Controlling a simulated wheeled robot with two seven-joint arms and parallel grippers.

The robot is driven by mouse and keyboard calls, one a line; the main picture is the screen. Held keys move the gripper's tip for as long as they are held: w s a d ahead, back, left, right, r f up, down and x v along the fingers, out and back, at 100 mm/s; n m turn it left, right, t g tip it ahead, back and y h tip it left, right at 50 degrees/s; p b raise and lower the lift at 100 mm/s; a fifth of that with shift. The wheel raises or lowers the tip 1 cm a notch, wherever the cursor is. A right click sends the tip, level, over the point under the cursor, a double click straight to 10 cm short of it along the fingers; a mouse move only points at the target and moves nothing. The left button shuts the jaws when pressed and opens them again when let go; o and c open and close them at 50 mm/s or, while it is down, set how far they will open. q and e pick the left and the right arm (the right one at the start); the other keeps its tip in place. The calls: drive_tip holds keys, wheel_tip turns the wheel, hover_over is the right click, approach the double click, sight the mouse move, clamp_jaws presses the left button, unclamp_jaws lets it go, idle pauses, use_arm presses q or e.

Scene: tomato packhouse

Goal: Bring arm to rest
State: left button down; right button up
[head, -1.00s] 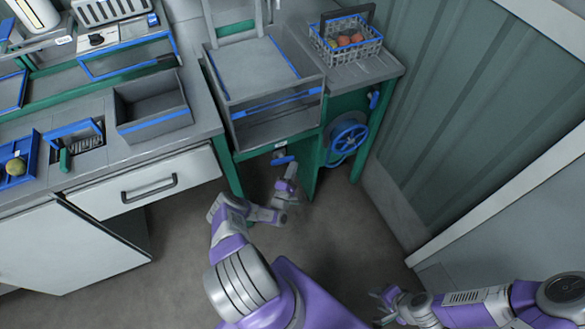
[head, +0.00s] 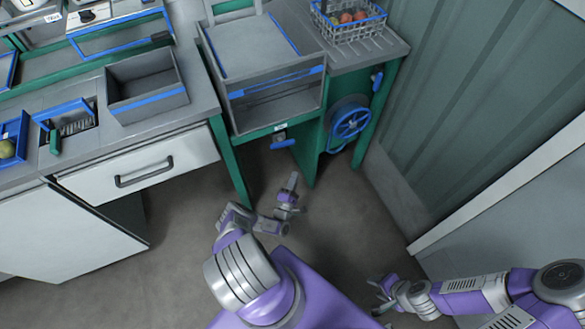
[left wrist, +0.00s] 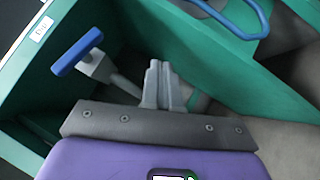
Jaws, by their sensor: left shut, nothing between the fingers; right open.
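My left gripper (head: 291,184) is in the middle of the head view, above the floor in front of the green stand. Its fingers are shut and empty. In the left wrist view the fingers (left wrist: 160,80) are together, with a blue-handled lever (left wrist: 80,55) beyond them to the left. That lever also shows in the head view (head: 284,143), just above the gripper tip, with a visible gap. My right gripper (head: 380,292) is open and empty over the floor at the lower right, its arm coming in from the right edge.
The green stand (head: 240,175) carries a grey bin with blue edges (head: 275,90). A wire basket (head: 345,30) holds red fruit. A white drawer (head: 140,172) is at left, a corrugated wall (head: 470,120) at right. Open floor lies between.

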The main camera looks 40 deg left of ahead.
use_arm(q)
drive_tip(key=shift+s+d+f, duration=0.25)
drive_tip(key=shift+d+f, duration=0.1)
drive_tip(key=shift+f, duration=0.15)
use_arm(e)
drive_tip(key=shift+f, duration=0.35)
